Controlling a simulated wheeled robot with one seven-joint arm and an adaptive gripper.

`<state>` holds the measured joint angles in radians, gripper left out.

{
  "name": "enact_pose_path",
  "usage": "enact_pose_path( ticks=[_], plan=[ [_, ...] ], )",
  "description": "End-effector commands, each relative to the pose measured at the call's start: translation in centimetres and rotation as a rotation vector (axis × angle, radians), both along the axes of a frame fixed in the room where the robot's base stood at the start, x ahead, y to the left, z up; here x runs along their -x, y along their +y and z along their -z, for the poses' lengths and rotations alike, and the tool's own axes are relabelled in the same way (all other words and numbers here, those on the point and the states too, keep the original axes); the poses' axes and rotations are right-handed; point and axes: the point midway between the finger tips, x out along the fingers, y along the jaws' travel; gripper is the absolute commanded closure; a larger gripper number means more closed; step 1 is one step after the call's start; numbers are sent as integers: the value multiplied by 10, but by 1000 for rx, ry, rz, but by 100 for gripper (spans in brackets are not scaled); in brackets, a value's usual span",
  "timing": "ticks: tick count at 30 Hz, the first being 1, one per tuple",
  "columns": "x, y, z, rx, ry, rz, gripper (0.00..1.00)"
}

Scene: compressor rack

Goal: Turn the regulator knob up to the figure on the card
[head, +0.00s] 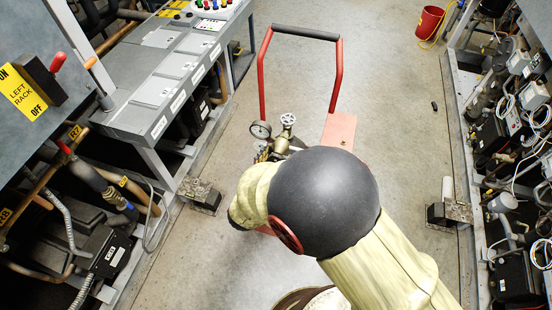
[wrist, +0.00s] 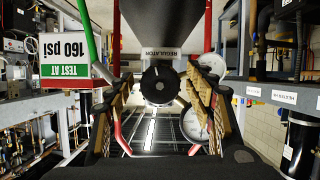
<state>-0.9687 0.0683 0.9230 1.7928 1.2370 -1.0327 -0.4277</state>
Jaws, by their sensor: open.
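The card (wrist: 63,48) reads "TEST AT 160 psi" at the upper left. A round white gauge (wrist: 195,123) is partly covered by the right finger, and its reading is too small to tell. In the head view a gauge (head: 261,130) shows beside my arm, which hides the knob and gripper.
Racks line both sides, with a grey panel bench (head: 160,90) at left. A red bucket (head: 429,21) stands far back. The floor right of the cart is mostly clear.

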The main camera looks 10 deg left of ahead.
Motion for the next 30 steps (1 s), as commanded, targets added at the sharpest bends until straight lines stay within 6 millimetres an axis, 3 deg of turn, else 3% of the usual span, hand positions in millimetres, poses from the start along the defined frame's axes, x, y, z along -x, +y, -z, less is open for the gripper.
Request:
enact_pose_path(
  ticks=[5,26,30],
  plan=[
    [0,0,0,0,0,0,51],
    [0,0,0,0,0,0,91],
    [0,0,0,-24,-3,-1,91]
  ],
)
